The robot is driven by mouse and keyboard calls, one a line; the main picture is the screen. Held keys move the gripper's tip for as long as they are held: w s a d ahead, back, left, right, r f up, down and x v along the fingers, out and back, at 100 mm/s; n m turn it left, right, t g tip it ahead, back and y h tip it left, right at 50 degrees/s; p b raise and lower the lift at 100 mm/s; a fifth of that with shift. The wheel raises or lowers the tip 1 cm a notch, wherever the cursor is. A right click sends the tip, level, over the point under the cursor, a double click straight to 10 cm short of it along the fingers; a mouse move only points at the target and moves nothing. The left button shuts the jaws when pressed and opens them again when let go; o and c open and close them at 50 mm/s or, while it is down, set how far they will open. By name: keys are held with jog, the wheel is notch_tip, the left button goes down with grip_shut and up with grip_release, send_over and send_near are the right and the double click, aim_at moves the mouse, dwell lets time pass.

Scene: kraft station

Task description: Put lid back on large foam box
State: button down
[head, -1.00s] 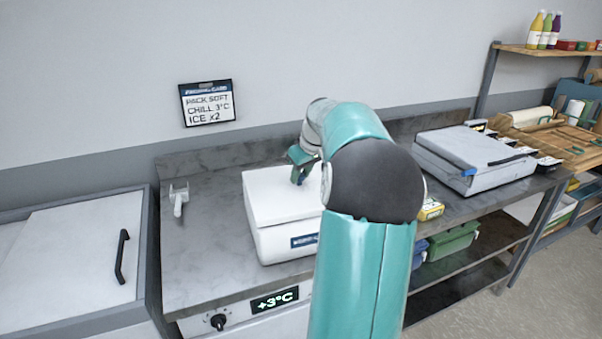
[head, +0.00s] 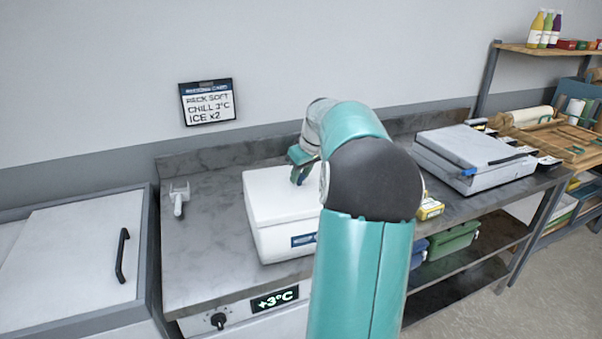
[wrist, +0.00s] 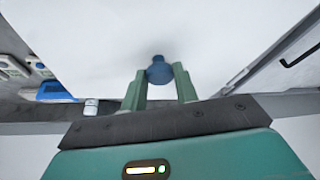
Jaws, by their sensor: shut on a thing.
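The large foam box (head: 283,240) is white with a dark blue label on its front and stands on the grey steel counter. Its white lid (head: 266,192) lies over the top of the box and looks level; my arm hides the right part. In the wrist view the lid (wrist: 110,45) fills much of the picture, with a round blue knob (wrist: 159,70) on it. My gripper (wrist: 160,82) is shut on this knob, one green finger on each side. In the head view my gripper (head: 299,176) is at the lid's top, partly hidden by my arm.
A grey case (head: 472,160) with a blue latch stands to the right on the counter (head: 200,255). A small pale tool (head: 179,197) lies at the left. A yellow item (head: 430,208) sits beside my arm. A chest with a black handle (head: 122,256) stands at far left.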

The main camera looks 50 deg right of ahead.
dwell(0.4)
jog(key=c, duration=0.5)
grip_release()
jog(key=shift+r, duration=3.5)
grip_shut()
